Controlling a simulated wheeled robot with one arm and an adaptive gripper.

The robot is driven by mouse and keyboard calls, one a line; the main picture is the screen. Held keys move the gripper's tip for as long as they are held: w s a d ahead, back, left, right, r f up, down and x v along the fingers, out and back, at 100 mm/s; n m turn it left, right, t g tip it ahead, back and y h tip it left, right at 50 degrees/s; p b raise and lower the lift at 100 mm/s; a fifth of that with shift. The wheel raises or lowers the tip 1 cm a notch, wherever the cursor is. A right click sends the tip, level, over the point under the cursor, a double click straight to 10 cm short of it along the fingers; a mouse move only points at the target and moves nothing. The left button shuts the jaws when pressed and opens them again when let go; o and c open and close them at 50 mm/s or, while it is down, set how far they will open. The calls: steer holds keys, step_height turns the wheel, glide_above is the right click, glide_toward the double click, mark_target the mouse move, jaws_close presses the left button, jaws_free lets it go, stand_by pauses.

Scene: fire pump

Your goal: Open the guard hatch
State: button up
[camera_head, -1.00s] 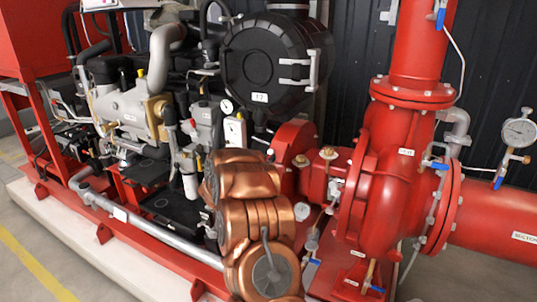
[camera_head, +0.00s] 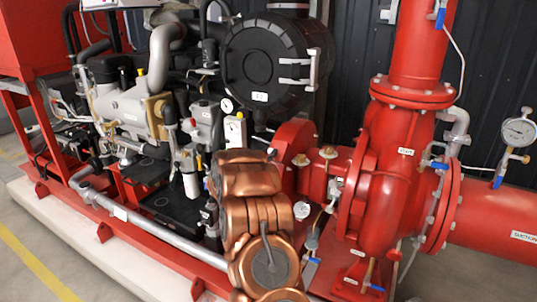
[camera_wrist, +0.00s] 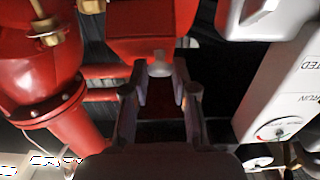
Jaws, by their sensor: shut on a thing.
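In the wrist view a red box-like part (camera_wrist: 152,28), which looks like the guard hatch, is at the top centre. A small grey tab (camera_wrist: 160,60) sticks out from its lower edge. My gripper (camera_wrist: 161,68) has its two fingertips on either side of this tab and is shut on it. In the head view a rounded red guard (camera_head: 294,143) stands between the engine and the pump. My copper arm hides the gripper and the tab there. I cannot tell from these views how far the hatch is open.
The red pump casing (camera_head: 392,190) stands right of the guard. In the wrist view a red housing with brass fittings (camera_wrist: 42,28) is close on the left, and a pale panel with a gauge (camera_wrist: 278,128) is on the right.

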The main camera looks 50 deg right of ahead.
jaws_close()
